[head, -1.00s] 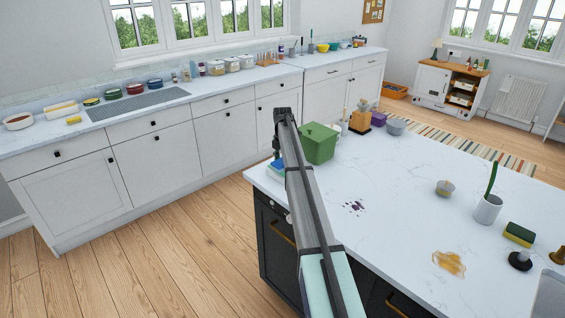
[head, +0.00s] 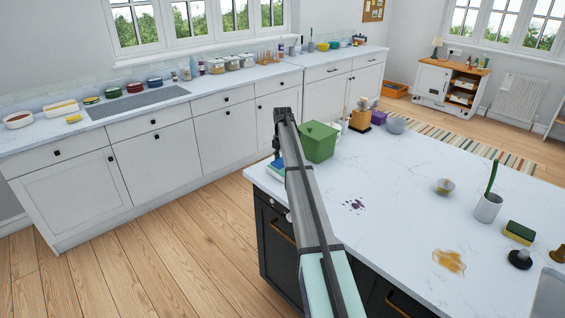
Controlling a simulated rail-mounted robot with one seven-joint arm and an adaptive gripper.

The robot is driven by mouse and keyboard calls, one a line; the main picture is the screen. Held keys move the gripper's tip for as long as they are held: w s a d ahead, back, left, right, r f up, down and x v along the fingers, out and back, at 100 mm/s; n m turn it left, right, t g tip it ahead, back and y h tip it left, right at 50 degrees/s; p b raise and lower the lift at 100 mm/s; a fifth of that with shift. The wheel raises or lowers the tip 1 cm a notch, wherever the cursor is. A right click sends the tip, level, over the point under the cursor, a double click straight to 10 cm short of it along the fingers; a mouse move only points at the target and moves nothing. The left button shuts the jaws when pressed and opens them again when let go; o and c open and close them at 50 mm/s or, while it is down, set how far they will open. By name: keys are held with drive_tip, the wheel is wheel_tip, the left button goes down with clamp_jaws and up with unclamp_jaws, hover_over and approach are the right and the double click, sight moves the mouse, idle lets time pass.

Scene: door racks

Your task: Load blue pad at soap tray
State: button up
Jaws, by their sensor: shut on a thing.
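A small blue pad (head: 275,169) shows at the left edge of the white island counter, partly hidden by my arm. My gripper (head: 277,154) is a small dark shape just above it, pointing down and mostly hidden behind my arm. It is shut on the blue pad, as far as this small view shows. Whether the pad touches the counter cannot be told. No soap tray can be made out for certain; the area around the pad is partly covered by my arm.
A green lidded box (head: 318,142) stands close to the right of my arm. Behind it are a wooden block (head: 360,120), a purple box (head: 378,117) and a grey bowl (head: 396,125). A green-yellow sponge (head: 519,232) lies at right. The island's middle is mostly clear, with stains.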

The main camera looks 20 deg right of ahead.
drive_tip(key=shift+r+p, duration=1.25)
drive_tip(key=shift+r, duration=2.3)
